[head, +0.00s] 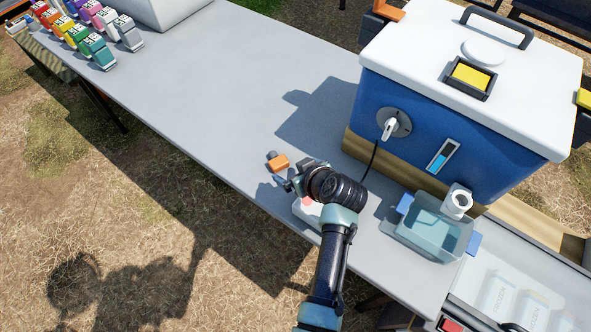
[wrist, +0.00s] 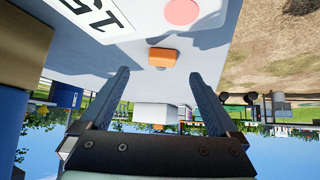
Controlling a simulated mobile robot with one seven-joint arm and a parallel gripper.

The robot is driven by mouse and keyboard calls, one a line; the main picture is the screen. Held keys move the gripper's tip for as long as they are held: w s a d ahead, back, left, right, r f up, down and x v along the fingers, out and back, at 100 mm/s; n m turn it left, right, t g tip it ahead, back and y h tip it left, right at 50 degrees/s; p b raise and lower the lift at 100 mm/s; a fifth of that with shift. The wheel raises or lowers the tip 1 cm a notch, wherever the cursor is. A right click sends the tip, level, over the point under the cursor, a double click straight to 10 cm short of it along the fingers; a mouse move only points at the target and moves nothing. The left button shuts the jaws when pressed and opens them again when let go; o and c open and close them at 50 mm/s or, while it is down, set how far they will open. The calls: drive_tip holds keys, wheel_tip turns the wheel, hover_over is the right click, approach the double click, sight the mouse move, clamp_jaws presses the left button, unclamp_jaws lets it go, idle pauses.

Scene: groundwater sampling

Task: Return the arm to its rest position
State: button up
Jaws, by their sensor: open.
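My gripper (head: 284,184) is at the end of my arm, low over the front part of the grey table (head: 215,95), pointing left in the head view. In the wrist view its two fingers (wrist: 158,78) stand wide apart with nothing held between them. A small orange block with a grey part (head: 278,163) lies on the table just beyond the fingertips; it also shows in the wrist view (wrist: 162,57). A white item with a pink disc (head: 308,208) sits under my wrist, partly hidden. The wrist view shows its pink disc and a printed label close up (wrist: 182,10).
Several coloured bottles (head: 95,48) stand at the far left. The table's middle is clear.

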drive_tip(key=shift+w+r, duration=0.1)
drive_tip(key=shift+r, duration=0.05)
drive_tip(key=w+d+r+m+t+h+p, duration=0.1)
drive_tip(key=w+r+t, duration=0.25)
drive_tip(key=r, duration=0.75)
drive_tip(key=w+d+r+t+h+p, duration=0.15)
drive_tip(key=w+r, duration=0.25)
drive_tip(key=r, duration=0.8)
wheel_tip(320, 180, up, 19)
drive_tip(key=s+m+t, duration=0.1)
drive_tip(key=m+t, duration=0.1)
drive_tip(key=t, duration=0.3)
drive_tip(key=s+r+m+t+p, duration=0.1)
drive_tip(key=s+r+t, duration=0.2)
drive_tip(key=s+r, duration=0.3)
drive_tip(key=s+a+r+m+t+h+p, duration=0.1)
drive_tip(key=s+r+t, duration=0.2)
drive_tip(key=s+r, duration=0.4)
drive_tip(key=s+a+r+m+t+h+p, duration=0.1)
drive_tip(key=s+r+t, duration=0.2)
drive_tip(key=r, duration=1.4)
drive_tip(key=s, duration=0.4)
drive_tip(key=shift+s+a+r+t, duration=0.2)
drive_tip(key=shift+s+a+t, duration=0.05)
drive_tip(key=shift+t, duration=0.05)
drive_tip(key=shift+f, duration=0.1)
